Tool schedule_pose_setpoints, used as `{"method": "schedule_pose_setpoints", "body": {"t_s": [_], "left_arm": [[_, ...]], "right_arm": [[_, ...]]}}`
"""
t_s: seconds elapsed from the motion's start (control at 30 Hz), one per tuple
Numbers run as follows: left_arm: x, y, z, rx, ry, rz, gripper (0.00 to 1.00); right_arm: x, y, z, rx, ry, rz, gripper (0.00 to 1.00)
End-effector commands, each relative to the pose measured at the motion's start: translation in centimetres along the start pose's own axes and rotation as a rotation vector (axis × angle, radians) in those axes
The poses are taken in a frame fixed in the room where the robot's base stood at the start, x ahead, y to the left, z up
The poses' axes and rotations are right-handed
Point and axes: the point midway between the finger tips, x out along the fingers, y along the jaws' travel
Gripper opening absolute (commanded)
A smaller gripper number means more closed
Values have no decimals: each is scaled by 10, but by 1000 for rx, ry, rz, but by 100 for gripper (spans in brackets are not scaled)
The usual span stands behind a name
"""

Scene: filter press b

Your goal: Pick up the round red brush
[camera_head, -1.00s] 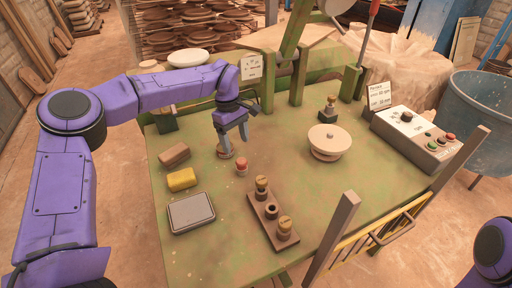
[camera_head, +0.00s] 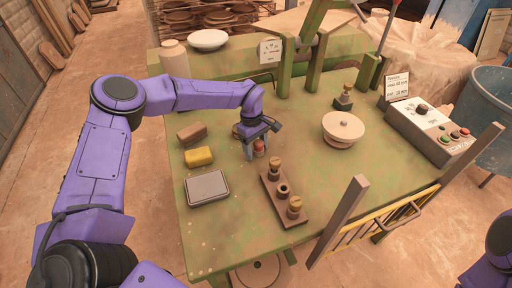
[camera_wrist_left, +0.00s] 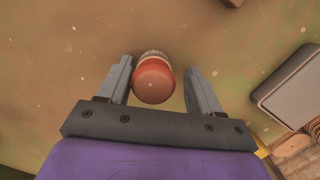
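The round red brush (camera_head: 259,147) stands on the green table, with a red rounded top and a paler band below it. In the left wrist view the brush (camera_wrist_left: 154,78) sits between the two grey fingers, with a gap visible at the right finger and little or none at the left. My left gripper (camera_head: 255,150) points down at the brush and is open around it. It also shows in the left wrist view (camera_wrist_left: 160,85). The fingers partly hide the brush in the head view. My right gripper is out of view; only part of my right arm shows at the lower right.
A yellow sponge (camera_head: 198,156), a brown block (camera_head: 191,133) and a grey-lidded box (camera_head: 206,187) lie left of the gripper. A wooden holder (camera_head: 270,190) with brass-topped pieces stands in front. A pale round dish (camera_head: 342,128) and a control box (camera_head: 432,130) are right.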

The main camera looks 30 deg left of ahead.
Motion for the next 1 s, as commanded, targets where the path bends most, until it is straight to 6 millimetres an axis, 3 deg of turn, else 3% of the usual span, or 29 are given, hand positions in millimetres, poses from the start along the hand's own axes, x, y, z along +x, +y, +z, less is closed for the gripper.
{"method": "schedule_pose_setpoints", "body": {"t_s": [0.03,0.13,0.53,0.73,1.0], "left_arm": [[0,0,0,0,0,0,46],[0,0,0,0,0,0,14],[-2,0,1,0,-1,0,14],[-28,1,4,0,0,6,14],[-94,-64,25,1,-4,6,14]], "right_arm": [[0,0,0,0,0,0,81],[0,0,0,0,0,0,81],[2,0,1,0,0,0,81],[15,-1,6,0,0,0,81],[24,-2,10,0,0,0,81]]}}
